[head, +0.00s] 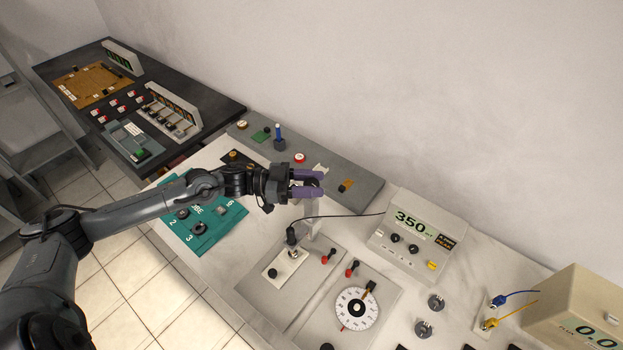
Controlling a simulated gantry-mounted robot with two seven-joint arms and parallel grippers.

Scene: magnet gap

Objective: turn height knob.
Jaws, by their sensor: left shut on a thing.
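My left arm reaches in from the left in the head view. Its gripper (310,184), with purple fingers, is shut on a small dark knob (314,182), which the fingers partly hide. The knob appears to be at the top of a pale, see-through upright stand (305,224), with a black probe part (291,235) on it and a cable running to the right. The stand rises from a light plate on a grey base (255,290). Whether the knob has turned cannot be told. My right gripper is not in view.
A white dial (357,309) and red-tipped levers stand right of the stand. A meter reading 350 (410,222) is behind to the right. A teal board (222,228) lies under my arm. A grey panel (365,194) with several small parts runs behind the gripper.

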